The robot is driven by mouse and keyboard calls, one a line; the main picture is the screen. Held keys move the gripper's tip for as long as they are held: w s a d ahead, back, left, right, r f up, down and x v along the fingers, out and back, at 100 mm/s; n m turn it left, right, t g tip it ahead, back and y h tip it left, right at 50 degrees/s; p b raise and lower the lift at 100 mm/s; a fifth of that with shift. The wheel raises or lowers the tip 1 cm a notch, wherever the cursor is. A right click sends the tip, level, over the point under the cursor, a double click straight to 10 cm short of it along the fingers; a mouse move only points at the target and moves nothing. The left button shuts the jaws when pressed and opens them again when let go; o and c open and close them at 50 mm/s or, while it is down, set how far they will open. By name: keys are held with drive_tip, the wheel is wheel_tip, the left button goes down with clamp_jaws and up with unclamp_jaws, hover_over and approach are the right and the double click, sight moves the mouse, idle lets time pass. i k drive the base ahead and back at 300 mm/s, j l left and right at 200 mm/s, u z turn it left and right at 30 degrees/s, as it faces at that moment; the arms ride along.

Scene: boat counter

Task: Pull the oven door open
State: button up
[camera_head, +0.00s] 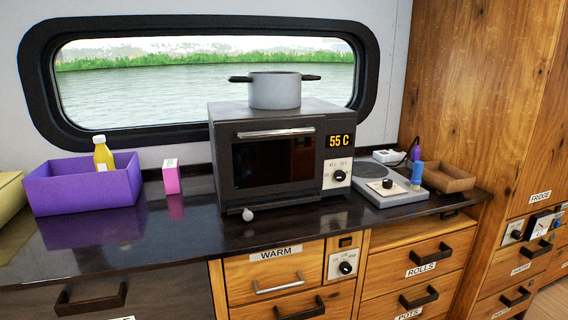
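The oven (279,152) is a dark box on the counter below the window. Its door (272,163) has a dark glass pane and looks shut flush with the front. A silver bar handle (275,133) runs across the top of the door. A grey pot (275,91) with black handles sits on top of the oven. My gripper does not show in this view.
A small grey round object (248,214) lies before the oven's left front. A purple bin (82,187) with a yellow bottle (103,153) and a pink box (171,177) stand left. A hotplate (377,184) and blue-topped cylinder (417,173) stand right. A WARM drawer (274,276) is below.

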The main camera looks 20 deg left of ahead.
sight(264, 156)
drive_tip(key=u, duration=1.15)
